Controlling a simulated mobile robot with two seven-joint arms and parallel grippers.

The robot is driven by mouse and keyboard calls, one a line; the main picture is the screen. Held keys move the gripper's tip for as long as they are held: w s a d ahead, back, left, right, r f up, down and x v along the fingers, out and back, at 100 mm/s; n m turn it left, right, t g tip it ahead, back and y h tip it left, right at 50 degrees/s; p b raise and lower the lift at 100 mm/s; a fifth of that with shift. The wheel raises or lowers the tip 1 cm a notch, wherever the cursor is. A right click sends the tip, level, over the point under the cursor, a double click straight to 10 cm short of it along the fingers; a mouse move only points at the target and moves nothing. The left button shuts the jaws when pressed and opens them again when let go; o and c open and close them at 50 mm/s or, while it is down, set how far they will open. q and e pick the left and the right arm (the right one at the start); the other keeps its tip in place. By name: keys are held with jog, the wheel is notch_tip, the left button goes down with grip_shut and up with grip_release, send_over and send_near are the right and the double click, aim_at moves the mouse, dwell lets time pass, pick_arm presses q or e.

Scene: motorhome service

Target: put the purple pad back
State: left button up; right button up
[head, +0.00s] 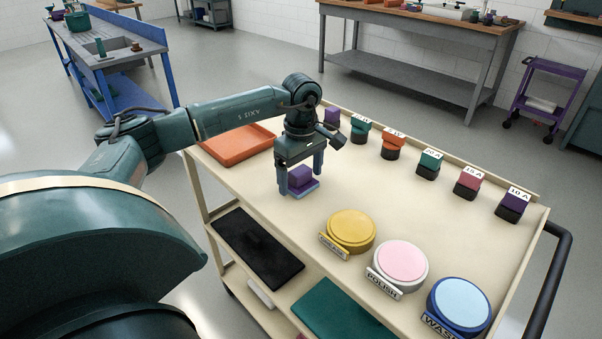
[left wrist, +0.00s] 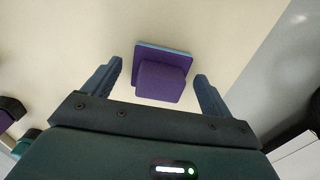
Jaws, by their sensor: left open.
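The purple pad (head: 301,178) is a square purple plate with a raised purple block on top and a bluish edge. It lies on the cream top of the trolley (head: 262,188). My left gripper (head: 302,184) points down over the pad, open, with a finger on either side of the block. In the left wrist view the pad (left wrist: 162,78) sits between the open fingers (left wrist: 157,85), with a gap on each side, its far part reaching beyond the fingertips. My right gripper is not in view.
An orange tray (head: 236,146) lies at the trolley's left. A row of labelled coloured blocks (head: 430,163) lines the back edge. Round yellow (head: 351,230), pink (head: 400,263) and blue (head: 460,302) pads stand at the front right. Cream surface between them is clear.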

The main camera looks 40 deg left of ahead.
aim_at(301, 170)
pick_arm(q)
notch_tip(301, 170, up, 12)
dwell(0.4)
dwell(0.5)
